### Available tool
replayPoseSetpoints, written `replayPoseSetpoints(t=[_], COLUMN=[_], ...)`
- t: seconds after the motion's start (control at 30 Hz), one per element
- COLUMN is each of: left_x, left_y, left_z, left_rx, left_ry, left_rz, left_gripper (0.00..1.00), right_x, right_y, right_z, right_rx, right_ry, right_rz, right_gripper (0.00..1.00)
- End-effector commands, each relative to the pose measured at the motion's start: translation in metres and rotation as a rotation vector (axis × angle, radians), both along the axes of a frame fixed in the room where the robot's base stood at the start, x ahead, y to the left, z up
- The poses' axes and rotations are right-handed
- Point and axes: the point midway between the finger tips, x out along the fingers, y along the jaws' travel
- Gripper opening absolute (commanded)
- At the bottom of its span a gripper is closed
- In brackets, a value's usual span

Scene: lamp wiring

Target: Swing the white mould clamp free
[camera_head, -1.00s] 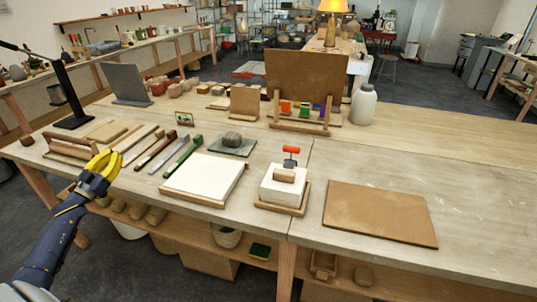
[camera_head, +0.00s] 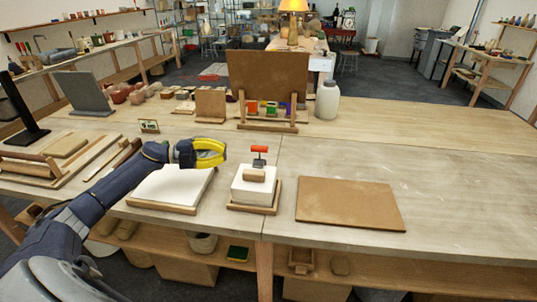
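The white mould (camera_head: 252,193) is a block on a small wooden board (camera_head: 250,210) near the front middle of the table. Its clamp has a red handle (camera_head: 259,149) standing on top, with a tan wooden piece (camera_head: 254,175) at its base. My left gripper (camera_head: 222,153), with yellow fingers, is to the left of the red handle and apart from it. Its fingers look spread, with nothing between them. My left arm covers part of a white slab. My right gripper is not in view.
The white slab (camera_head: 172,188) on a wooden board lies left of the mould. A flat brown board (camera_head: 350,203) lies to its right. Behind stand an upright brown panel (camera_head: 268,88) with coloured blocks and a white jar (camera_head: 327,100). The right side of the table is clear.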

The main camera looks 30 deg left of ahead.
Motion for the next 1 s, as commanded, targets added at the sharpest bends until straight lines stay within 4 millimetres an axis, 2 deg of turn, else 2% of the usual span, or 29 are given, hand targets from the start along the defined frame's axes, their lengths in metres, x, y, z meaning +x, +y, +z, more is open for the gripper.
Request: replayPoseSetpoints(t=[0.57, 0.77, 1.0], left_x=[0.0, 0.012, 0.033], left_y=[-0.009, -0.026, -0.056], left_z=[-0.003, -0.003, -0.004], left_rx=[0.032, 0.031, 0.03], left_ry=[-0.012, -0.015, -0.015], left_rz=[-0.024, -0.024, -0.024], left_gripper=[0.0, 0.0, 0.0], right_x=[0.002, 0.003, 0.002], right_y=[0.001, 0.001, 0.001], right_z=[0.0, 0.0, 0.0], right_rx=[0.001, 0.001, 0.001], right_ry=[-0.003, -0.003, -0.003], right_rz=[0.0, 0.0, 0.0], right_gripper=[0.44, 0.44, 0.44])
